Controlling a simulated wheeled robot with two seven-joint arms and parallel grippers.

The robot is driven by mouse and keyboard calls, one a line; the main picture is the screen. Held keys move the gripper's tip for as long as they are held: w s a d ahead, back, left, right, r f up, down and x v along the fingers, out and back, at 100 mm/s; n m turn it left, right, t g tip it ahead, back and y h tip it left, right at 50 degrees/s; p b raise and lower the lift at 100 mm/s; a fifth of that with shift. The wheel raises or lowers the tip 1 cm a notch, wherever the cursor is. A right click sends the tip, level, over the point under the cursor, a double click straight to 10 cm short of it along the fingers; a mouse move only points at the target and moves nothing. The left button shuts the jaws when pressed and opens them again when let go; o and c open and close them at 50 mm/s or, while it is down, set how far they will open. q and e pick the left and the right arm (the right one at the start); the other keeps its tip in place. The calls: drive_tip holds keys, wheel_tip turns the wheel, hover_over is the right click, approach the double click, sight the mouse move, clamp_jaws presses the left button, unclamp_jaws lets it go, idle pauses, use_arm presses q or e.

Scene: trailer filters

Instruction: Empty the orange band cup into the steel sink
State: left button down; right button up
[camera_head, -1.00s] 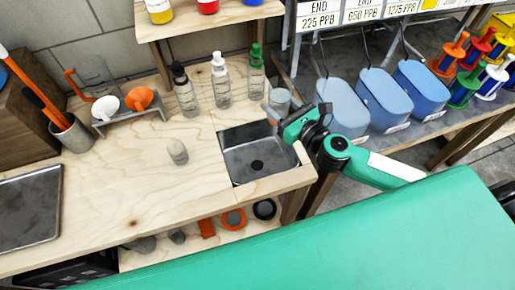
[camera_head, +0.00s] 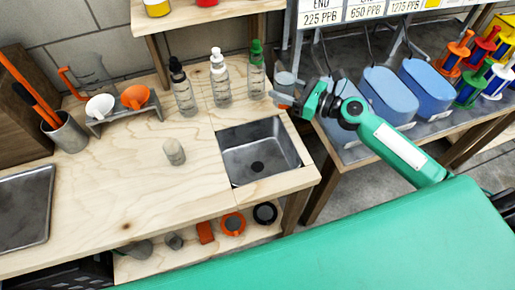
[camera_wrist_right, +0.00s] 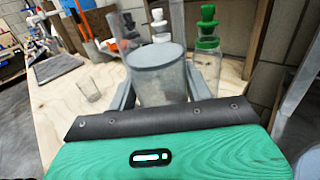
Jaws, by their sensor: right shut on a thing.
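The steel sink (camera_head: 262,148) is set into the right end of the wooden bench, with a dark drain in its floor. My right gripper (camera_head: 287,101) is shut on a clear cup (camera_head: 286,80) behind the sink's far right corner. A bit of orange shows low on the cup at the fingers. In the right wrist view the cup (camera_wrist_right: 160,82) stands between the two fingers, roughly upright, with a flat grey surface at its top. I cannot tell whether that is liquid. My left gripper is not in view.
Bottles with black (camera_head: 183,92), white (camera_head: 219,80) and green (camera_head: 256,72) caps stand behind the sink. A small clear cup (camera_head: 174,152) stands left of it. The bench's front middle is clear.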

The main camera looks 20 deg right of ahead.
drive_tip(key=shift+w+d+g+y, duration=0.3)
drive_tip(key=shift+w+d+g, duration=0.1)
drive_tip(key=shift+d, duration=0.15)
drive_tip(key=shift+f+n+b, duration=0.15)
drive_tip(key=shift+n+b, duration=0.25)
drive_tip(key=shift+b, duration=0.05)
